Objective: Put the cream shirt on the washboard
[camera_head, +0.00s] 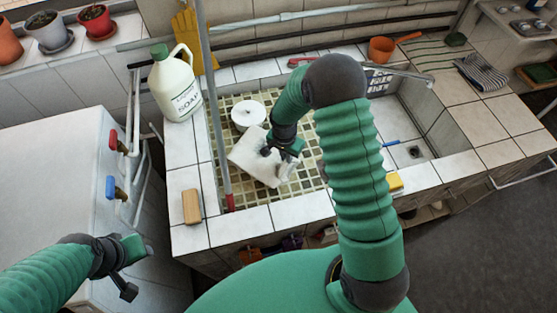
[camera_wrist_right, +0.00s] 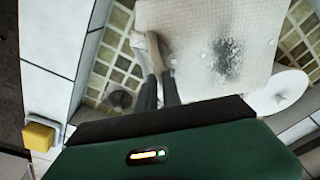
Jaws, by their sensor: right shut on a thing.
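A cream cloth, which looks like the cream shirt (camera_head: 252,158), is in the left basin. In the right wrist view the shirt (camera_wrist_right: 200,30) is spread flat with a dark smudge, and a fold of it is between the fingers. My right gripper (camera_head: 282,148) is shut on that fold at the shirt's right side; its fingers also show in the right wrist view (camera_wrist_right: 158,85). My left gripper (camera_head: 138,268) is open and empty, at the lower left beside the white cabinet. I cannot clearly make out a washboard; my right arm hides part of the sink.
A soap jug (camera_head: 175,85) stands on the left rim near a metal pole (camera_head: 211,100). A white round object (camera_head: 248,114) is behind the shirt. A wooden block (camera_head: 191,206) and yellow sponge (camera_head: 395,182) sit on the front rim. A striped cloth (camera_head: 482,72) lies right.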

